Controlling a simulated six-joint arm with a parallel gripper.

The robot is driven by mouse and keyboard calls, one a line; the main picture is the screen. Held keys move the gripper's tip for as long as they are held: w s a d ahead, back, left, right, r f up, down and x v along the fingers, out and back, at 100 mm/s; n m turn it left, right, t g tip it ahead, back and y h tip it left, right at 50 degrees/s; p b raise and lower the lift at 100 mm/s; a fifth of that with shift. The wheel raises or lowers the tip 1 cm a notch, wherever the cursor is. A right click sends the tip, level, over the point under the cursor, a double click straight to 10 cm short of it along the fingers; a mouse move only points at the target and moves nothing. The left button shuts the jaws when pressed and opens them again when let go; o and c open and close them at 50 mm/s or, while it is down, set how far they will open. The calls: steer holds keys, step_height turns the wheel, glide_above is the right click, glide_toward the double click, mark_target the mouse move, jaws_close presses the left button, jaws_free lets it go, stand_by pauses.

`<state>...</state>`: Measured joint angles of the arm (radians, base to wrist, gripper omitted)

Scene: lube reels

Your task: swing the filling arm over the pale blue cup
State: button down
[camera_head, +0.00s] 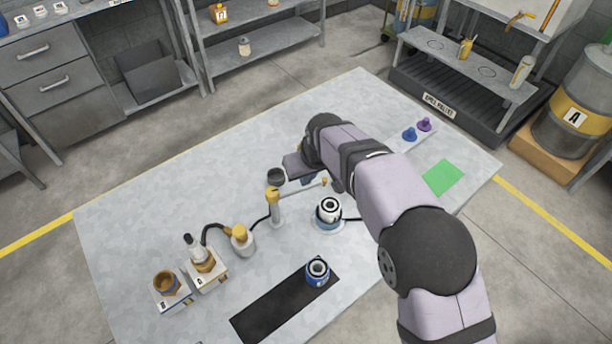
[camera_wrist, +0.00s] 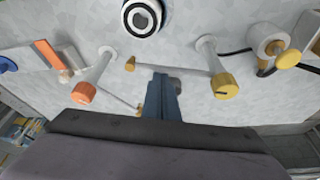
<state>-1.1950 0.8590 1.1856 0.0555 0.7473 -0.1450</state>
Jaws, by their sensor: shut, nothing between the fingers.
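The filling arm (camera_head: 300,189) reaches right from a yellow-capped post (camera_head: 272,195) to a small orange-yellow tip. It also shows in the wrist view (camera_wrist: 180,68). A cup with a white and black top and a bluish lower body (camera_head: 329,212) stands on a pale disc just in front of the tip; it looks like the pale blue cup. My gripper (camera_wrist: 162,85) is shut and empty, beside the bar's middle on the far side; contact is unclear. My arm partly hides it in the head view.
An orange-capped post (camera_wrist: 84,92) shows in the wrist view. A darker blue cup (camera_head: 318,270) stands on a black mat (camera_head: 265,318). Blue (camera_head: 409,135) and purple (camera_head: 424,125) pieces stand at the back right.

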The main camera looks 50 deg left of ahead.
steer(key=d+m, duration=0.1)
steer(key=d+m+b, duration=0.1)
steer(key=shift+s+m+t, duration=0.3)
steer(key=shift+s+t, duration=0.1)
steer(key=shift+s+d+b, duration=0.25)
steer(key=shift+d+b, duration=0.1)
steer(key=shift+d, duration=0.3)
step_height(320, 180, up, 10)
steer(key=shift+w+a, duration=0.15)
steer(key=shift+a, duration=0.05)
stand_by(0.6)
steer(key=shift+r, duration=0.1)
